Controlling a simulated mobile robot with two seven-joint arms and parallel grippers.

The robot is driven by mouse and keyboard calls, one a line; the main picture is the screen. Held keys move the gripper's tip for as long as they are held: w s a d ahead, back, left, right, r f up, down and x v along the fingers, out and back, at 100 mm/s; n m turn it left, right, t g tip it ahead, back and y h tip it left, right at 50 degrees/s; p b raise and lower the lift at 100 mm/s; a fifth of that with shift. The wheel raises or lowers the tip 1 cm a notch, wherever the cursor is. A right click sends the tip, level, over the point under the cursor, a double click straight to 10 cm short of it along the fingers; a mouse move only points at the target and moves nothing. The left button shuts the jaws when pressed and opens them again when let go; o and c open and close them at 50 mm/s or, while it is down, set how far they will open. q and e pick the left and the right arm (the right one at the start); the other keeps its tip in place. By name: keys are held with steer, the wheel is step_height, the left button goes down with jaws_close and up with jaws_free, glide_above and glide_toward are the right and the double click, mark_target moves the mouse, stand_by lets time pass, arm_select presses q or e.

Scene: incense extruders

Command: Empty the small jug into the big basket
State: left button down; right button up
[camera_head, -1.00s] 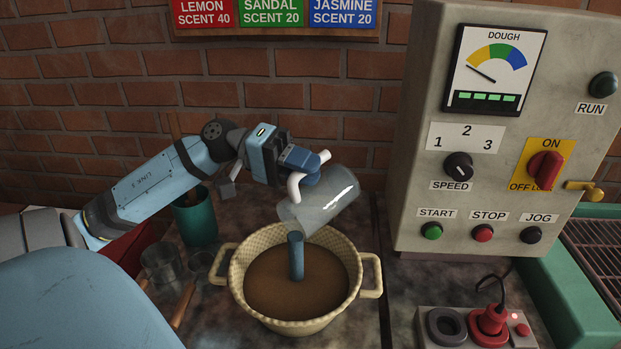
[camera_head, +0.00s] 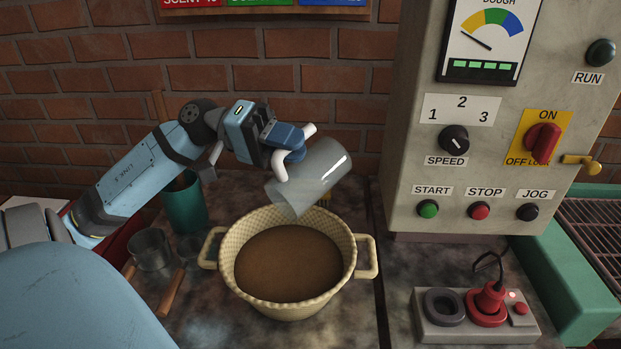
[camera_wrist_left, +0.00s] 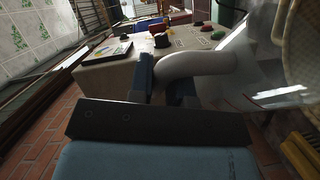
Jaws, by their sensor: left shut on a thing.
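The small jug (camera_head: 322,172) is clear and see-through, with a white handle. My left gripper (camera_head: 290,148) is shut on that handle and holds the jug above the big basket (camera_head: 290,310). The jug is tilted far over, its mouth pointing down toward the basket's far side. No liquid shows in it and no stream falls from it. The basket is cream, woven and two-handled, filled partway with brown content (camera_head: 287,265). The left wrist view shows the white handle (camera_wrist_left: 195,65) between the fingers and the jug's clear body (camera_wrist_left: 262,85). My right gripper is out of view.
A green cup (camera_head: 185,208), a grey metal cup (camera_head: 150,248) and a wooden-handled tool (camera_head: 170,292) stand or lie left of the basket. A control cabinet (camera_head: 405,180) rises at the right. A socket block with a red plug (camera_head: 487,305) sits in front of it.

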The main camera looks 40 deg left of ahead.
arm_select(q)
steer(key=shift+s, duration=0.1)
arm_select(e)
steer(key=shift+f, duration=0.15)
arm_select(q)
steer(key=shift+r, duration=0.1)
step_height(320, 180, up, 13)
steer(key=p, duration=0.2)
steer(key=shift+r+p, duration=0.15)
steer(key=shift+p, duration=0.2)
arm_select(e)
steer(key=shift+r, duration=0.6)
